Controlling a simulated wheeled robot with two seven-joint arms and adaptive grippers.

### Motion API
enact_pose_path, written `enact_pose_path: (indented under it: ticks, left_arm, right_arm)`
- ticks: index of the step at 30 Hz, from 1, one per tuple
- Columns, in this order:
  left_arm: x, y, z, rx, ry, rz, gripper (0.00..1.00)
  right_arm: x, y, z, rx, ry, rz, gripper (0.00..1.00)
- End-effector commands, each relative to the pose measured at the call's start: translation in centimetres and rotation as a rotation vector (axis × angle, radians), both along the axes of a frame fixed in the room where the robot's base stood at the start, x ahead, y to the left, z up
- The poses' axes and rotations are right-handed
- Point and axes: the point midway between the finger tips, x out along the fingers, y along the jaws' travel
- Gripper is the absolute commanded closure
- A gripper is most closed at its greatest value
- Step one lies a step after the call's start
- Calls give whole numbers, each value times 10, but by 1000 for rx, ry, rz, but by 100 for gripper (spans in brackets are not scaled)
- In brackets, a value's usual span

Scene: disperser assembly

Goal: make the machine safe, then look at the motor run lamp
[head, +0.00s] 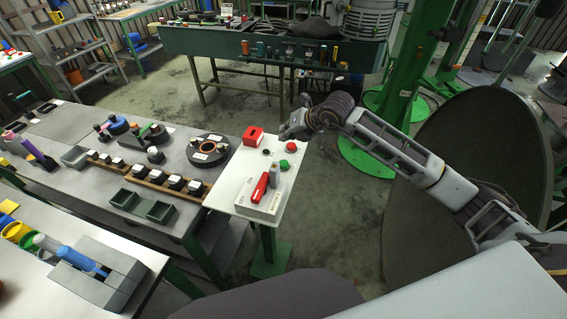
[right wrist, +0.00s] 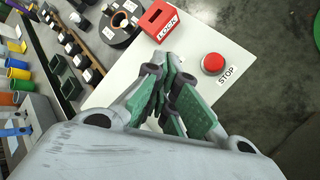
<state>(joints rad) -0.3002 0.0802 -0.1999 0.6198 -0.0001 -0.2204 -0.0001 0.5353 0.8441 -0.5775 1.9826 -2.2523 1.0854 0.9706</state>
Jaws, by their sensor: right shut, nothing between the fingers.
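A white control panel (head: 240,170) stands on a green post at the right end of the grey table. A red STOP button (head: 291,146) sits near its right edge and also shows in the right wrist view (right wrist: 214,63). A green round piece (head: 284,165) and a small dark round piece (head: 266,151) are on the panel. Their labels are too small to read, so I cannot tell which is the motor run lamp. A red handle (head: 260,188) lies near the front. My right gripper (head: 286,130) is shut and empty above the panel's far edge, apart from the button. My left gripper is out of view.
A red box marked LOCK (right wrist: 158,20) stands at the panel's far left corner. Black round parts (head: 208,150) and a wooden rack (head: 150,178) lie on the table to the left. A large dark disc (head: 455,170) stands to the right.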

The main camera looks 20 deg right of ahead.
Motion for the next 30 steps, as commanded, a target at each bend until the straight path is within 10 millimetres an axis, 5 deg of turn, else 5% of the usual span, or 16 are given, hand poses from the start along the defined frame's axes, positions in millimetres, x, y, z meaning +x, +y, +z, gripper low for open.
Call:
enact_pose_path:
  ticks: [30]
  left_arm:
    - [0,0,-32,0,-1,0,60]
  right_arm:
    - [0,0,-73,-1,0,1,100]
